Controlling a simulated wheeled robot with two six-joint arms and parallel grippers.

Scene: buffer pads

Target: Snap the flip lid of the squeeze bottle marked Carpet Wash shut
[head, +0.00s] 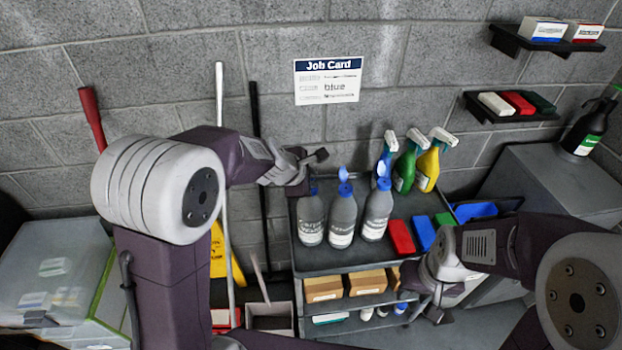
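Three grey squeeze bottles with blue tops stand upright on the cart's top: a left bottle (311,212), a middle bottle (343,215) and a right bottle (377,212). Their white labels are too small to read surely, so I cannot tell which says Carpet Wash. The middle bottle's blue flip lid (343,173) stands raised above its cap. My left gripper (311,172) is open and empty, above and slightly left of the left bottle's top. My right gripper (426,295) is open and empty in front of the cart's right side, below the top surface.
Three spray bottles (405,170) stand behind to the right. Red (400,237), blue and green pads lie right of the bottles on the dark cart top (345,260). A job card (328,80) hangs on the wall. Broom handles (219,120) stand left of the cart.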

